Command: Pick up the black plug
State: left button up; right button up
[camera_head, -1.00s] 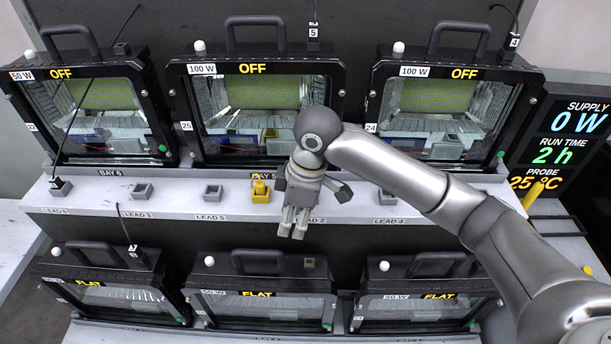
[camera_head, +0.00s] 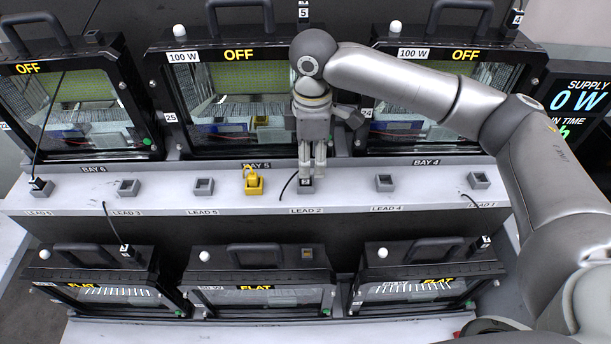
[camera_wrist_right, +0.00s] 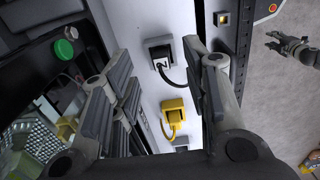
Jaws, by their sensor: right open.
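A small black plug with a pale face (camera_wrist_right: 161,64) sits in a grey holder at LEAD 2 on the white shelf. Its black cable curves away beside it. In the head view the plug (camera_head: 305,186) is partly hidden by my right gripper (camera_head: 312,172), which points down just above it. In the wrist view my right gripper (camera_wrist_right: 160,65) is open, with one finger to each side of the holder and nothing held. Contact with the plug is not visible. My left gripper does not show in the head view.
A yellow plug (camera_head: 254,183) stands in the neighbouring holder. Another black plug (camera_head: 41,185) is in the LEAD 6 holder. Empty grey holders (camera_head: 204,186) line the shelf. Housings (camera_head: 240,60) rise behind; lower housings (camera_head: 260,270) stand in front.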

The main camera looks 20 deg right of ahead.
aim_at(306, 181)
jog(key=shift+a+f+p, duration=0.1)
jog(key=shift+f+p, duration=0.2)
jog(key=shift+f, duration=0.1)
jog(key=f, duration=0.1)
jog(key=f+p, duration=0.1)
jog(key=f, duration=0.1)
jog(key=shift+w+a+f, duration=0.1)
jog(key=shift+a+f, duration=0.1)
jog(key=shift+f, duration=0.1)
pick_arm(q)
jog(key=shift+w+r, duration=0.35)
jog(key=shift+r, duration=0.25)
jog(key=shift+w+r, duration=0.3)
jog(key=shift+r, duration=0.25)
pick_arm(e)
jog(key=shift+f, duration=0.4)
jog(key=shift+c, duration=0.3)
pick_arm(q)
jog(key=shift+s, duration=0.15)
pick_arm(e)
jog(key=c, duration=0.9)
